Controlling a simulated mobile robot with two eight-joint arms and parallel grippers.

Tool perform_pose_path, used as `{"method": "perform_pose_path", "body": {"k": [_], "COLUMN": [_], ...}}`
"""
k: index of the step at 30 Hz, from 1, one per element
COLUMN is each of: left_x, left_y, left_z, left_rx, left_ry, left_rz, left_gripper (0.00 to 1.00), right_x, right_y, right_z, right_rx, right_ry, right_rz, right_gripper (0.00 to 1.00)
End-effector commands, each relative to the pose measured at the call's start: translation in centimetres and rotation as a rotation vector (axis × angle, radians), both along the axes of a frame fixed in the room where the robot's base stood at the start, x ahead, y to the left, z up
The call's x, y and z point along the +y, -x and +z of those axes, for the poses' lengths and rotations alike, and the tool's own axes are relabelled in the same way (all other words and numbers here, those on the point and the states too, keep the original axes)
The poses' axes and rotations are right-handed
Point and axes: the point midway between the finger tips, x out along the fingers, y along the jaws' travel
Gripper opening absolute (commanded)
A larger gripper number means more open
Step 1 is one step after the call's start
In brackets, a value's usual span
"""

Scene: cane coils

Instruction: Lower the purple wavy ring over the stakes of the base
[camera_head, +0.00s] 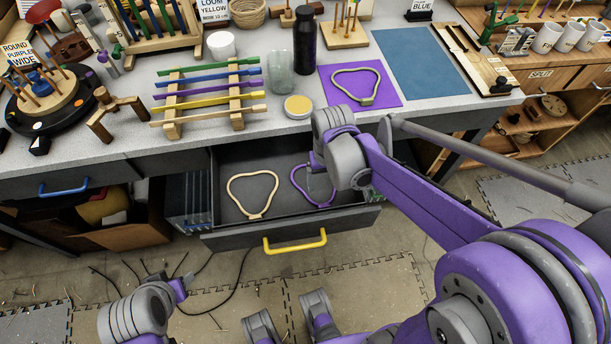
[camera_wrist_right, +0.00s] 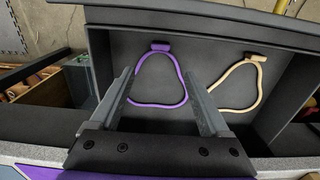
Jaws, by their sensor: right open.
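The purple wavy ring (camera_head: 327,204) lies in the open drawer (camera_head: 225,236), a rounded triangular loop with a small dark purple block on it. In the right wrist view the ring (camera_wrist_right: 160,105) lies between and beneath the fingers of my right gripper (camera_wrist_right: 163,88), which is open and holds nothing. In the head view my right gripper (camera_head: 318,165) is over the ring and hides part of it. A round wooden base (camera_head: 50,95) with upright stakes stands on a dark turntable at the far left of the bench. My left gripper (camera_head: 182,286) is low at the front, its jaws unclear.
A tan ring (camera_head: 252,208) lies beside the purple one. The drawer walls and yellow handle (camera_head: 295,243) surround them. On the bench are a rack of colored sticks (camera_head: 235,90), a dark bottle (camera_head: 305,45), another staked base (camera_head: 343,38) and a purple mat (camera_head: 345,98) bearing a loop.

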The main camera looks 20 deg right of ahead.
Motion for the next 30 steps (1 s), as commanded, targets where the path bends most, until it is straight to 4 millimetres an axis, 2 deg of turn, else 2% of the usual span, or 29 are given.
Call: {"method": "perform_pose_path", "body": {"k": [6,14,21,25,30], "left_x": [0.0,0.0,0.0,0.0,0.0], "left_y": [0.1,0.1,0.2,0.2,0.2], "left_z": [-0.9,-1.3,-2.2,-2.4,-2.4], "left_rx": [0.003,0.004,0.007,0.008,0.008], "left_ry": [0.0,0.0,0.0,0.0,0.0], "left_rz": [0.0,0.0,0.0,0.0,0.0], "left_gripper": [0.5,0.5,0.5,0.5,0.5], "right_x": [0.0,0.1,0.3,0.3,0.3], "right_y": [0.0,0.2,0.6,0.6,0.6], "right_z": [-3.6,-5.7,-9.3,-10.3,-10.3], "right_rx": [0.001,0.0,0.0,0.0,-0.001], "right_ry": [0.0,0.0,0.0,0.0,0.0], "right_rz": [0.0,0.0,0.0,0.0,0.0], "right_gripper": [0.8,0.8,0.8,0.8,0.8]}}
